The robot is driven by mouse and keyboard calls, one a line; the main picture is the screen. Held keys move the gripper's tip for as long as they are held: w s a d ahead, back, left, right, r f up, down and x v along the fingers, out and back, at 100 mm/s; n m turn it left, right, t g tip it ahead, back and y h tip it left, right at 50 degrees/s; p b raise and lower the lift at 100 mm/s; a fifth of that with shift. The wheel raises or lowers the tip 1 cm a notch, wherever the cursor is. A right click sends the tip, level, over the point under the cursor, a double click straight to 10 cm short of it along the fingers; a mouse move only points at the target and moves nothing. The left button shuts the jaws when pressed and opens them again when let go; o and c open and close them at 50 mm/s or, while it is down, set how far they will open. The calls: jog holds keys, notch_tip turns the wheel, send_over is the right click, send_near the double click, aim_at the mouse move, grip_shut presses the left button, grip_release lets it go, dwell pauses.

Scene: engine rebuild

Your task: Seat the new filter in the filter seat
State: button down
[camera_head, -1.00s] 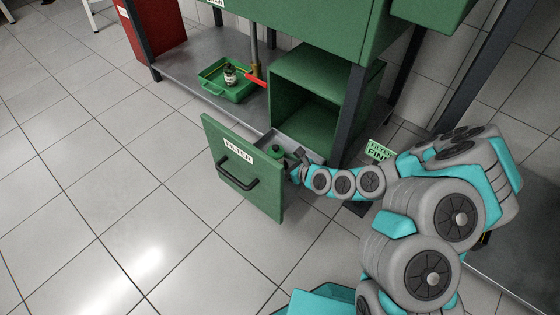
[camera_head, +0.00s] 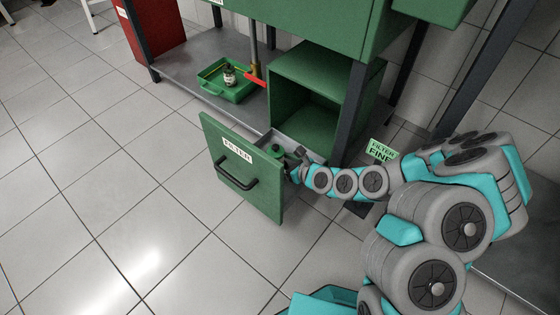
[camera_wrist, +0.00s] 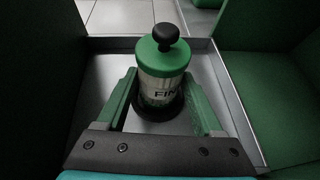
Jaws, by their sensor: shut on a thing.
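A filter (camera_wrist: 164,75) with a green cap, a black knob on top and a pale body lettered "FIN..." stands upright in the open drawer (camera_head: 240,165). A dark ring shows around its foot; I cannot tell whether it belongs to the filter or the drawer floor. My gripper (camera_wrist: 160,88) has its green fingers on both sides of the filter and is shut on it. In the head view the filter's green top (camera_head: 277,151) shows behind the drawer front, with my gripper (camera_head: 297,166) at its right. I cannot make out the filter seat.
The drawer front bears a "FILTER" label (camera_head: 237,150) and a black handle (camera_head: 236,173). A green tray (camera_head: 210,88) with a dark jar-like item (camera_head: 229,76) sits on the grey shelf. An open green box (camera_head: 325,70) and a dark post (camera_head: 350,115) stand close to my arm.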

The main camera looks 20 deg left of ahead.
jog(key=shift+f+b, duration=0.6)
jog(key=shift+c, duration=1.5)
grip_release()
jog(key=shift+p+v, duration=1.1)
jog(key=shift+v, duration=1.85)
jog(key=p+v, duration=0.3)
jog(key=p, duration=0.2)
jog(key=shift+r+p, duration=0.15)
jog(key=shift+p, duration=0.15)
jog(key=shift+p+v, duration=1.05)
jog(key=shift+p, duration=0.2)
